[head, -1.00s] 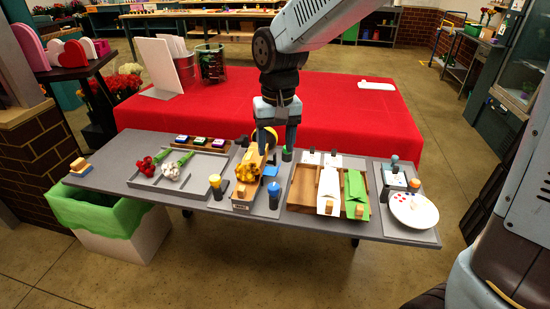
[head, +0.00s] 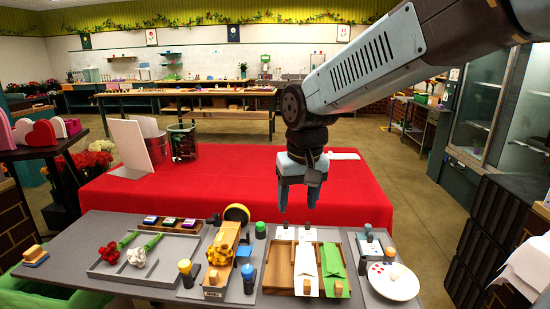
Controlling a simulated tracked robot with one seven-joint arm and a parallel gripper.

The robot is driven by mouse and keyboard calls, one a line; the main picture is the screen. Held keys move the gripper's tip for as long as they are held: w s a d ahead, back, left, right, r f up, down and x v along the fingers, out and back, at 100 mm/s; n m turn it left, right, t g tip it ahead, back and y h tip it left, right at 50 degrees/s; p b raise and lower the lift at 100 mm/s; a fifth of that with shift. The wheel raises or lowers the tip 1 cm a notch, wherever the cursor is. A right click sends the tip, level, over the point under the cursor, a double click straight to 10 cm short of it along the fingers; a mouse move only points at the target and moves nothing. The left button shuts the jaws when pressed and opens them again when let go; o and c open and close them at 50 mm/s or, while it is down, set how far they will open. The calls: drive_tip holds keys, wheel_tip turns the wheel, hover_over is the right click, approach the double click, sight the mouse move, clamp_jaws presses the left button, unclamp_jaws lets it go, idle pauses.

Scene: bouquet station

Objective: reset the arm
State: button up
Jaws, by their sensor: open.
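My arm comes in from the upper right and bends down at the elbow to the gripper.
A metal bucket (head: 183,143) stands on the red cloth.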

drive_tip(key=s+d+r+m+t, duration=0.1)
drive_tip(key=s+d+r+t, duration=0.1)
drive_tip(key=s+d, duration=0.3)
drive_tip(key=s+d+r+m+t, duration=0.2)
drive_tip(key=s+d, duration=0.4)
drive_tip(key=d, duration=0.8)
drive_tip(key=shift+r+h, duration=0.25)
drive_tip(key=shift+h, duration=0.15)
drive_tip(key=shift+w, duration=0.1)
